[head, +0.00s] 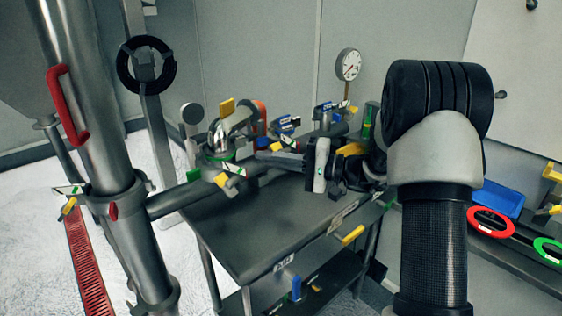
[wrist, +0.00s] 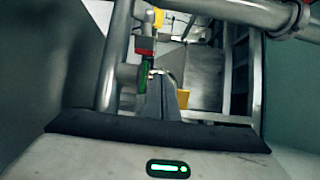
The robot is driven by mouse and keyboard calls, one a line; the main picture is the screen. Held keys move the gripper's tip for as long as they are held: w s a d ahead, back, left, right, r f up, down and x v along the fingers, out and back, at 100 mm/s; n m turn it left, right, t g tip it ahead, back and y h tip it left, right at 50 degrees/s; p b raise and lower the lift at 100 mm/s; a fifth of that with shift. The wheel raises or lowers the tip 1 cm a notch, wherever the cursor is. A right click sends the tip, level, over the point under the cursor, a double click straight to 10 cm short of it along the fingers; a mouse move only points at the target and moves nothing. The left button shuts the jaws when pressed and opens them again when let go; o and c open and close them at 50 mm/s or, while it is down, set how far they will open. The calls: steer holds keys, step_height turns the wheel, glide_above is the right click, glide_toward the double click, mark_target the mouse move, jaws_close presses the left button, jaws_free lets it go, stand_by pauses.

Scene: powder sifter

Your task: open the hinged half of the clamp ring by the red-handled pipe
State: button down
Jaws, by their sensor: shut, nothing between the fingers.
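The red-handled pipe (head: 95,110) stands at the left of the head view, a thick steel tube with a red handle (head: 66,105). A steel clamp ring (head: 115,192) wraps around its lower part, with a small red oval piece on its front. I cannot tell the hinge or any gap in the ring. My gripper (head: 268,155) is well to the right of the ring, above the table, and does not touch the ring. In the wrist view its fingers (wrist: 158,78) are together and empty. A pipe with a red-marked collar (wrist: 303,18) shows there at the upper right; I cannot tell which collar it is.
A dark metal table (head: 260,225) carries fittings with yellow, blue and green parts. A horizontal pipe (head: 170,203) runs from the ring towards the table. A black handwheel (head: 146,65) stands behind the pipe. A gauge (head: 348,65) rises at the back.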

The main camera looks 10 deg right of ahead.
mark_target(214, 173)
steer(key=a, duration=0.2)
steer(key=s+a, duration=0.1)
steer(key=a, duration=0.3)
steer(key=shift+s, duration=0.4)
steer(key=shift+a, duration=0.1)
